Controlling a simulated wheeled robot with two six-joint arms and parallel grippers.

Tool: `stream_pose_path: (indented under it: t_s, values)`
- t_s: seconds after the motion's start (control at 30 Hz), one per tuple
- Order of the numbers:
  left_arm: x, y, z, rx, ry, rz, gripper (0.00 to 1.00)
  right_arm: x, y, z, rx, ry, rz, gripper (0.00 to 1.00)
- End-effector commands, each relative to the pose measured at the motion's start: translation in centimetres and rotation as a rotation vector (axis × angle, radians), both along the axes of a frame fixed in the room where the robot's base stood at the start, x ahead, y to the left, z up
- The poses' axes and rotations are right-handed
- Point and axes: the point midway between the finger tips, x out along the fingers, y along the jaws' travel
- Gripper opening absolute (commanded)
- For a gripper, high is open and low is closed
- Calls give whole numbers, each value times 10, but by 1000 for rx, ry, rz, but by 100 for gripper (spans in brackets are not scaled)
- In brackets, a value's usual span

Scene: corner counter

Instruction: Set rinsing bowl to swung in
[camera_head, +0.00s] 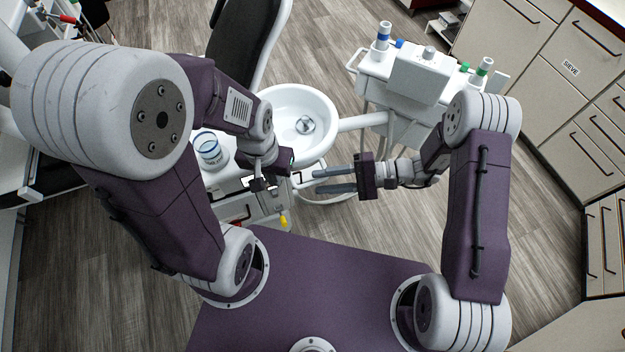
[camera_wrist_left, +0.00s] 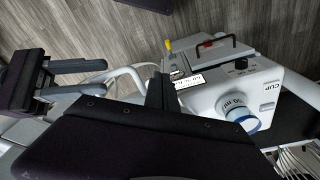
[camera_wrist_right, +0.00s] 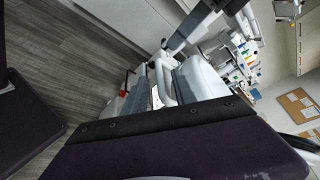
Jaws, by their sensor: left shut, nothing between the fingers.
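The rinsing bowl (camera_head: 318,106) is a round white bowl with a metal drain at its middle. It shows in the head view beside the dark chair, at the end of a white arm. My left gripper (camera_head: 290,162) is at the bowl's near side, low against the rim in the picture. Its fingers are shut and empty, and they also show in the left wrist view (camera_wrist_left: 160,90). I cannot tell whether it touches the bowl.
A cup with a blue rim (camera_head: 208,150) stands on the white unit left of the bowl. A dark dental chair (camera_head: 243,40) is behind. A white instrument unit (camera_head: 417,78) with bottles stands to the right. Cabinets (camera_head: 515,60) line the right side. Wood floor lies between.

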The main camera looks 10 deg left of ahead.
Motion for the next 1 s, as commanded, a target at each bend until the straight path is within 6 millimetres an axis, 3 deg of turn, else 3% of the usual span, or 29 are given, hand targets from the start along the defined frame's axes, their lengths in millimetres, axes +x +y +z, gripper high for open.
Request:
stream_pose_path:
  t_s: [0.2,0.5,0.6,0.63,1.0]
  values:
    - [0,0,6,0,0,0,0,-8,29,-6,0,1,2,33]
    - [0,0,5,0,0,0,0,-8,32,-7,0,0,-1,33]
    - [0,0,5,0,0,0,0,-8,32,-7,0,-1,-1,5]
    - [0,0,5,0,0,0,0,-8,32,-7,0,-1,-1,0]
    - [0,0,5,0,0,0,0,-8,32,-7,-1,-1,1,0]
